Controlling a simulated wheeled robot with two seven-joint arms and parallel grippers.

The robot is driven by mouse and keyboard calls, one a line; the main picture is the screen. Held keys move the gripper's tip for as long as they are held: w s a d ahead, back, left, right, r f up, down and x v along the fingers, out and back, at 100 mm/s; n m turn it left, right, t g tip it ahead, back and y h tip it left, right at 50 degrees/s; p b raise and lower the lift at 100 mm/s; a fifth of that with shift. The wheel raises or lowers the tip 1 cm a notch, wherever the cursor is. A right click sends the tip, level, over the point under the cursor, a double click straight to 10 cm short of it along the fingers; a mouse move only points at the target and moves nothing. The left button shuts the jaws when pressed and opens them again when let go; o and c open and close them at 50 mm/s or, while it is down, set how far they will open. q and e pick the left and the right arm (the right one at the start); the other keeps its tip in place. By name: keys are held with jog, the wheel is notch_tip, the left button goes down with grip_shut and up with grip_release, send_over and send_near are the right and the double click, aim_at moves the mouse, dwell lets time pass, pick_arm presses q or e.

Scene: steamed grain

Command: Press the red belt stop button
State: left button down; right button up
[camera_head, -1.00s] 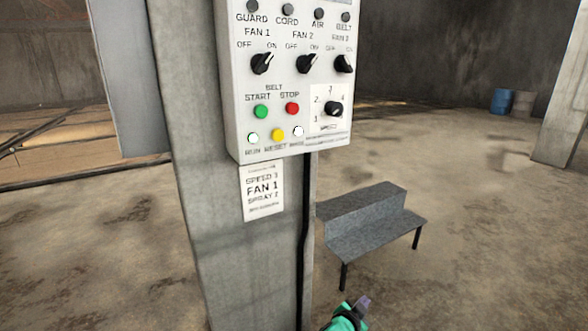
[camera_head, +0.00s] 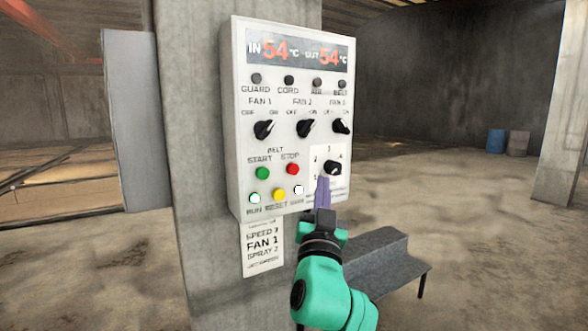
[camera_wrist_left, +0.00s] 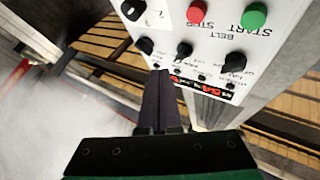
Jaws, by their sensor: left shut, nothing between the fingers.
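The red belt stop button (camera_head: 292,169) is on the white control panel (camera_head: 240,120), right of the green start button (camera_head: 263,173). My left gripper (camera_head: 323,182) is shut and empty. In the head view its fingertips show below and right of the stop button, just left of the black speed knob (camera_head: 333,168). I cannot tell whether they touch the panel. In the left wrist view the panel appears upside down, with the red stop button (camera_wrist_left: 197,12) near the top edge and the shut fingers (camera_wrist_left: 158,100) below it. My right gripper is not in view.
The panel is mounted on a concrete pillar (camera_head: 190,200). A paper notice (camera_head: 264,248) hangs below. A grey step bench (camera_head: 385,265) stands behind my arm.

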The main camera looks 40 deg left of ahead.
aim_at(293, 169)
pick_arm(q)
jog(key=shift+w+f, duration=0.1)
jog(key=shift+w+a+p, duration=0.35)
jog(key=shift+w+a, duration=0.1)
jog(key=shift+a, duration=0.95)
jog(key=shift+w+a+p, duration=0.4)
jog(key=shift+a, duration=1)
jog(key=shift+w+a+p, duration=0.35)
jog(key=shift+w+a, duration=0.1)
jog(key=shift+a, duration=0.95)
jog(key=shift+w+a, duration=0.1)
jog(key=shift+a, duration=0.3)
